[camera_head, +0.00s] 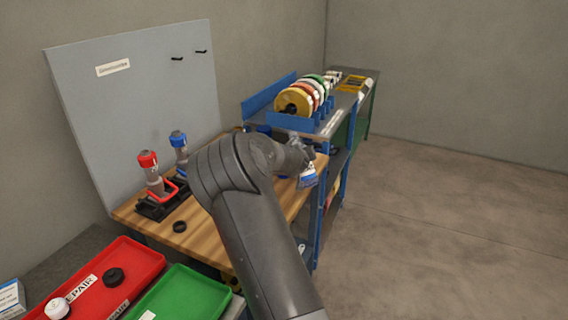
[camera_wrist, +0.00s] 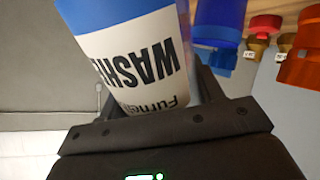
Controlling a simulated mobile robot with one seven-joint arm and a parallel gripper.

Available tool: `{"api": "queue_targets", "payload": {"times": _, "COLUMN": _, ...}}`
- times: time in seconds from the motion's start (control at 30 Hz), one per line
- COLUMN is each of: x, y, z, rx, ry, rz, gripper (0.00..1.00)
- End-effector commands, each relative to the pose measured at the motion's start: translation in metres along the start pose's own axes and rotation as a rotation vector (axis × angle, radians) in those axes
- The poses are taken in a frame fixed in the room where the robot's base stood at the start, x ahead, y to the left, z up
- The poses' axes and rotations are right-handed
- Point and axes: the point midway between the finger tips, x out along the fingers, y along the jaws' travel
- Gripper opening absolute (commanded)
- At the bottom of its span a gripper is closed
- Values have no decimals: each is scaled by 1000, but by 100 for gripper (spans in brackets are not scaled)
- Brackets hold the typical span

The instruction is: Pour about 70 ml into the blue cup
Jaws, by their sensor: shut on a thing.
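My gripper (camera_wrist: 160,100) is shut on a bottle (camera_wrist: 135,55) with a white label reading "WASH..." and a blue band. The label's print is upside down in the wrist view. In the head view, the gripper (camera_head: 300,147) and the bottle's label (camera_head: 308,177) show past my arm, at the right edge of the wooden bench. The bottle's mouth and contents cannot be made out. A translucent blue vessel (camera_wrist: 218,30) shows right of the bottle in the wrist view, apart from it; it may be the blue cup. A small blue thing (camera_head: 264,129) sits behind my arm in the head view.
On the wooden bench (camera_head: 200,232) stand a red-capped bottle (camera_head: 150,168) and a blue-capped bottle (camera_head: 180,145) in black holders. A black ring (camera_head: 180,226) lies nearby. Red (camera_head: 128,262) and green (camera_head: 190,291) trays are in front. A rack of spools (camera_head: 293,101) stands behind.

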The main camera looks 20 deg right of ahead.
Motion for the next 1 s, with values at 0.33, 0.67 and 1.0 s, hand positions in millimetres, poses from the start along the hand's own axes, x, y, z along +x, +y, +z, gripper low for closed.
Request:
{"api": "queue_targets", "payload": {"times": 0.33, "x": -2, "y": 2, "z": 4, "rx": 141, "ry": 161, "rz": 2, "gripper": 28}}
{"api": "queue_targets", "payload": {"times": 0.67, "x": -4, "y": 4, "z": 4, "rx": 283, "ry": 326, "rz": 2, "gripper": 28}}
{"api": "queue_targets", "payload": {"times": 1.0, "x": -4, "y": 5, "z": 5, "rx": 374, "ry": 430, "rz": 1, "gripper": 28}}
